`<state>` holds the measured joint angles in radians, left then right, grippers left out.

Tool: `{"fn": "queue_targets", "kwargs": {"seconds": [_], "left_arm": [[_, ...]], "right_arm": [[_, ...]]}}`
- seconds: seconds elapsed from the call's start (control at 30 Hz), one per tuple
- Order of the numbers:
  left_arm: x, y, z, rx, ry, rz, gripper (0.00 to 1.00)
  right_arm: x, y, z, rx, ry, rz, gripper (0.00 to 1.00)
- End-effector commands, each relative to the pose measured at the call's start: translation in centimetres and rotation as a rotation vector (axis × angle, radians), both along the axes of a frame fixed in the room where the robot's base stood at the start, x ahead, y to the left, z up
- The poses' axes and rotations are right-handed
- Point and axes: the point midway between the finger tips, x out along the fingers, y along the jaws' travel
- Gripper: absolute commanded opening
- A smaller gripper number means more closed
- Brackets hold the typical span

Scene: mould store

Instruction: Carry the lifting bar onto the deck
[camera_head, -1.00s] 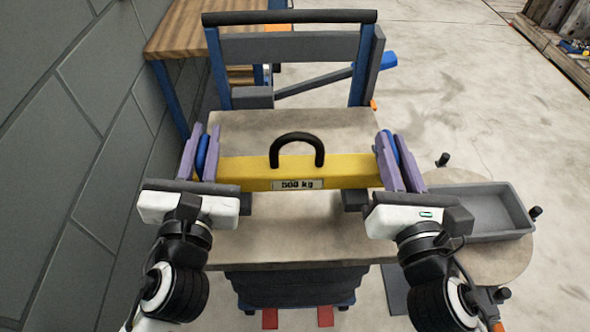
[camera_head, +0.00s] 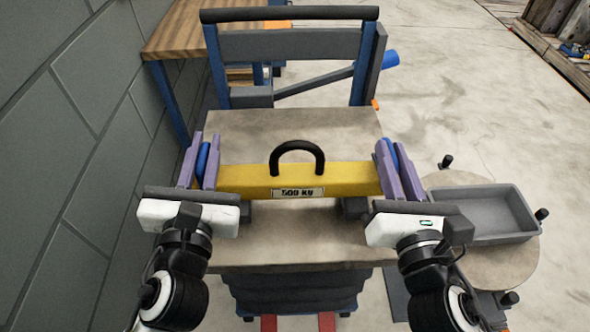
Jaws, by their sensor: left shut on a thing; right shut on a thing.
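The yellow lifting bar (camera_head: 240,180) with a black loop handle on top and a "500 kg" label lies level across the middle of the view. My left gripper (camera_head: 206,160) is shut on its left end, at a blue part between the purple fingers. My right gripper (camera_head: 396,163) is shut on its right end in the same way. The bar is over the grey-beige deck (camera_head: 300,235) of a lift cart. Two dark blocks (camera_head: 355,207) show just below the bar. I cannot tell whether the bar touches them.
The cart's push frame (camera_head: 290,47) stands at the far side of the deck. A wooden-topped bench (camera_head: 170,38) is behind left, near the grey wall (camera_head: 70,130). A round table with a grey tray (camera_head: 485,215) is close on the right. Open floor lies beyond right.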

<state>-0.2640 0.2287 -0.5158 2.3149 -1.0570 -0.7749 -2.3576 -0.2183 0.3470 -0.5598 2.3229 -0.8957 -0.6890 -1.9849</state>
Motion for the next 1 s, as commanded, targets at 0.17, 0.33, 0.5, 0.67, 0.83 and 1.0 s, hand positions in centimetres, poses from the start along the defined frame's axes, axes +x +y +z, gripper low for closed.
{"fn": "queue_targets", "kwargs": {"seconds": [0.17, 0.33, 0.5, 0.67, 0.83, 1.0], "left_arm": [[0.0, 0.4, -1.2, 0.009, -0.002, 0.011, 0.0], [0.0, 0.4, -2.2, 0.009, 0.005, 0.011, 0.16], [0.0, 0.3, -1.9, 0.006, 0.003, 0.008, 0.33], [0.0, 0.2, -1.9, 0.003, 0.001, 0.004, 0.33], [0.0, 0.1, -1.5, 0.001, 0.001, 0.002, 0.33], [0.0, 0.1, -0.1, 0.001, 0.001, 0.002, 0.33]], "right_arm": [[0.2, -0.5, -0.8, 0.0, -0.011, -0.012, 0.0], [0.2, -0.5, -1.8, -0.001, -0.005, -0.013, 0.16], [0.1, -0.3, -1.7, -0.001, -0.003, -0.01, 0.33], [0.1, -0.2, -1.7, -0.001, -0.002, -0.006, 0.33], [0.1, -0.2, -1.4, -0.001, -0.001, -0.004, 0.33], [0.0, -0.1, -0.1, -0.001, 0.0, -0.003, 0.33]]}}
